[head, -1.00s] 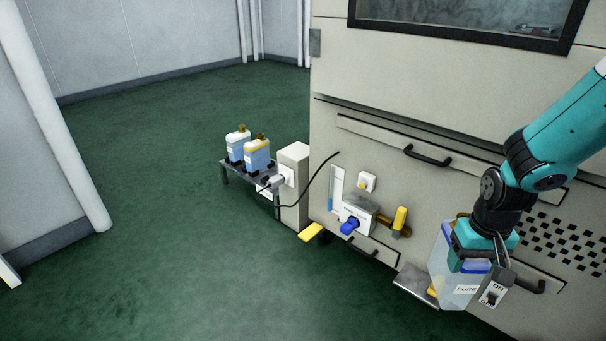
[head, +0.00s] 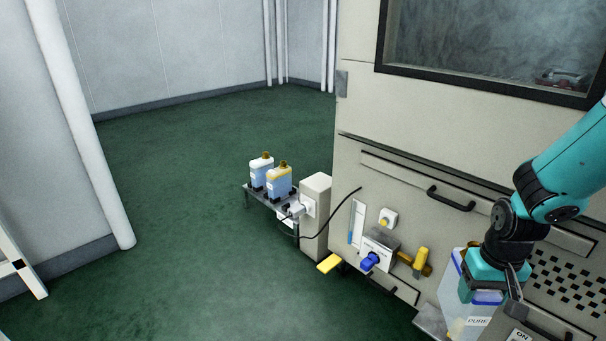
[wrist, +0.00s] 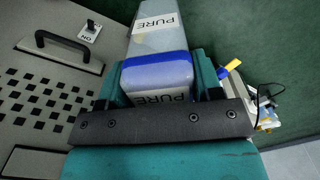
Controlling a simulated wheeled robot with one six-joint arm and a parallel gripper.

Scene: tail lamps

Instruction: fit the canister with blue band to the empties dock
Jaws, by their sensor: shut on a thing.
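The canister with the blue band (head: 453,305) is a pale, translucent box with a "PURE" label, at the lower right of the head view. My gripper (head: 485,285) is shut on it near the blue band and hides part of it. In the wrist view the canister (wrist: 160,45) lies between the two teal jaws of my gripper (wrist: 160,85), with the blue band and two "PURE" labels showing. I cannot tell which fixture is the empties dock. A grey metal ledge (head: 430,320) shows low on the cabinet, beside the canister; whether they touch is unclear.
The beige cabinet (head: 420,150) fills the right side, with a blue-knobbed fitting (head: 370,261), a yellow handle (head: 420,260) and a yellow pedal (head: 328,264). Two bluish canisters (head: 270,180) stand on a low rack (head: 247,190) beside a white post (head: 316,205). Green floor is clear at left.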

